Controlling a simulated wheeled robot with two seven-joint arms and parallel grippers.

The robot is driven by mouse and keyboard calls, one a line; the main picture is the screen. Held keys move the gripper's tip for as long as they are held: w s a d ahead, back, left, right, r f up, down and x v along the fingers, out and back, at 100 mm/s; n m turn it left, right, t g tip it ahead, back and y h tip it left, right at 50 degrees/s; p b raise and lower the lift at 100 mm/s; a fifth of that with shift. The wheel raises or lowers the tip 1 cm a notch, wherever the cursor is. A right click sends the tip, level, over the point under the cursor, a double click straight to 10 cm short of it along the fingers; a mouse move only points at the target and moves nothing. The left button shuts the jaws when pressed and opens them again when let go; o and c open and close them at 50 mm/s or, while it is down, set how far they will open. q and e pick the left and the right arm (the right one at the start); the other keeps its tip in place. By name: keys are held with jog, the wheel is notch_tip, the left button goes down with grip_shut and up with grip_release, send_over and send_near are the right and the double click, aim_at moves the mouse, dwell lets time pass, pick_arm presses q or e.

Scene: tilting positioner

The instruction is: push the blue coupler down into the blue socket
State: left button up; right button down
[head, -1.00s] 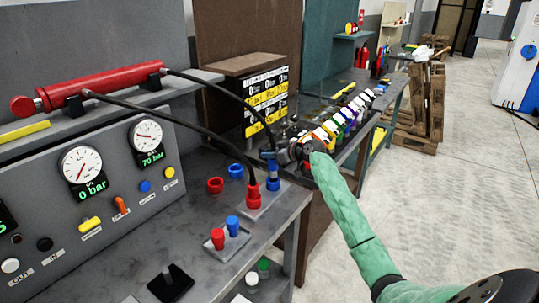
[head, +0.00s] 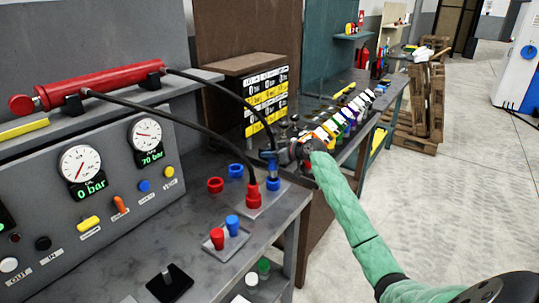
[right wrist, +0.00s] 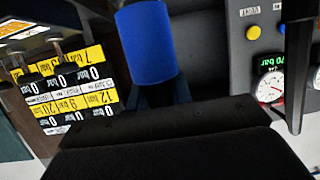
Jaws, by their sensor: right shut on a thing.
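The blue coupler (head: 269,157), on the end of a black hose, is upright in my right gripper (head: 274,154). My right gripper is shut on it. The blue socket (head: 273,184) stands on a small plate on the bench, directly below the coupler. They are very close; I cannot tell whether the coupler is seated. In the right wrist view, a blue cylinder that looks like the coupler (right wrist: 146,45) shows beyond my dark gripper body, which hides its lower part. My left gripper is not in view.
A red coupler (head: 253,196) on its hose stands beside the blue socket. Red (head: 217,238) and blue (head: 232,224) plugs stand on a plate in front. The gauge panel (head: 110,190) stands left, reading 0 and 70 bar.

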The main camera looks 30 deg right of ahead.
aim_at(272, 164)
dwell(0.9)
jog(key=shift+f+b, duration=2.2)
jog(key=shift+f, duration=0.35)
jog(key=c, duration=1.2)
grip_release()
jog(key=shift+o, duration=0.2)
jog(key=shift+s+d, duration=0.25)
jog(key=shift+s, duration=0.15)
jog(key=b+v, duration=0.2)
jog(key=v, duration=0.5)
jog(key=shift+r+b, duration=0.15)
jog(key=shift+b, duration=0.2)
